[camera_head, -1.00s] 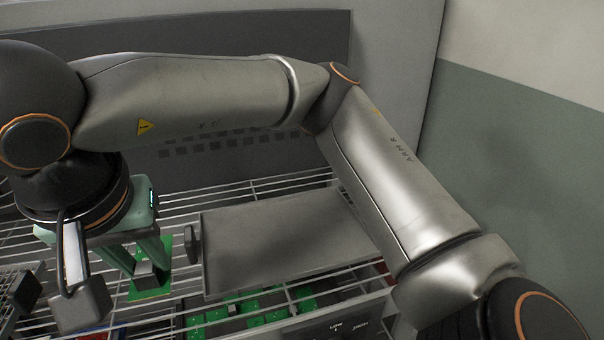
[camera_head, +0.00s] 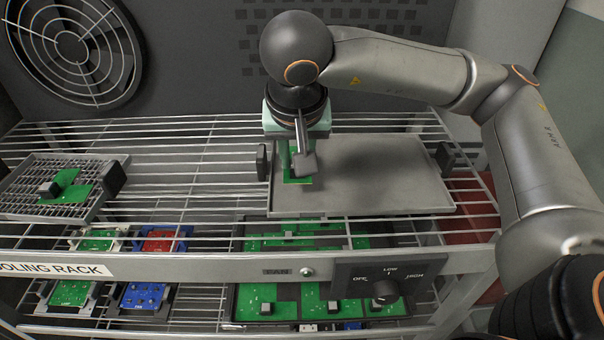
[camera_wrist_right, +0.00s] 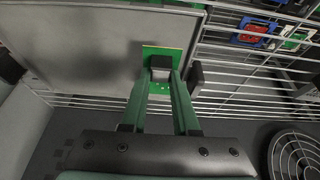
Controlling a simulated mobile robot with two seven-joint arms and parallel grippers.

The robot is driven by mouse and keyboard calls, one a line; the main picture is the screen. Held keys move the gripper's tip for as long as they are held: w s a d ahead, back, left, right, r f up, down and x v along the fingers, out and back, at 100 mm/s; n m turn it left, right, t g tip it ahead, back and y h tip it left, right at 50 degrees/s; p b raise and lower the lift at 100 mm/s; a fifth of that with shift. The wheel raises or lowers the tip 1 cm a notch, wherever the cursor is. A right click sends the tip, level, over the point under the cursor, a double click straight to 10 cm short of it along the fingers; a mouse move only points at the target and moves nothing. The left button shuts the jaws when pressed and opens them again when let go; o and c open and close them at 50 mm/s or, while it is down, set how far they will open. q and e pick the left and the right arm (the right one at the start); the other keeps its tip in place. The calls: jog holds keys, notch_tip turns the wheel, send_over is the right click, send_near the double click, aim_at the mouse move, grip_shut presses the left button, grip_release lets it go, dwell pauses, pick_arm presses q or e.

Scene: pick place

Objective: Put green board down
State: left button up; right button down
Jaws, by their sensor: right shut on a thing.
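My right gripper (camera_head: 297,163) points down over the left end of a plain grey tray (camera_head: 390,185) on the wire rack. It is shut on a green board (camera_head: 288,170), which is partly hidden by the gripper and a camera arm. In the right wrist view the fingers (camera_wrist_right: 162,75) grip the dark block on the green board (camera_wrist_right: 150,50), and the tray (camera_wrist_right: 90,40) lies beyond. I cannot tell whether the board touches the tray. My left gripper is in neither view.
A mesh tray (camera_head: 25,205) with another green board (camera_head: 72,187) stands at the left. Dark handles (camera_head: 262,162) sit at the tray ends. Below the rack are boards in holders (camera_head: 140,297) and a control knob (camera_head: 386,290). Most of the grey tray is clear.

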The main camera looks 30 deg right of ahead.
aim_at(301, 189)
jog(key=shift+w+d+f, duration=0.1)
jog(key=shift+d+f, duration=0.2)
jog(key=shift+f, duration=0.1)
jog(key=shift+w+d+f, duration=0.1)
jog(key=shift+d+f, duration=0.1)
jog(key=shift+f, duration=1.6)
jog(key=shift+f+b, duration=0.3)
jog(key=shift+b, duration=0.15)
jog(key=c, duration=0.7)
grip_release()
jog(key=shift+r, duration=0.1)
jog(key=shift+o, duration=0.2)
jog(key=shift+r+p, duration=0.4)
jog(key=shift+r, duration=0.1)
jog(key=p+v, duration=0.1)
jog(key=v, duration=1)
jog(key=shift+r+p, duration=0.2)
jog(key=shift+p, duration=0.1)
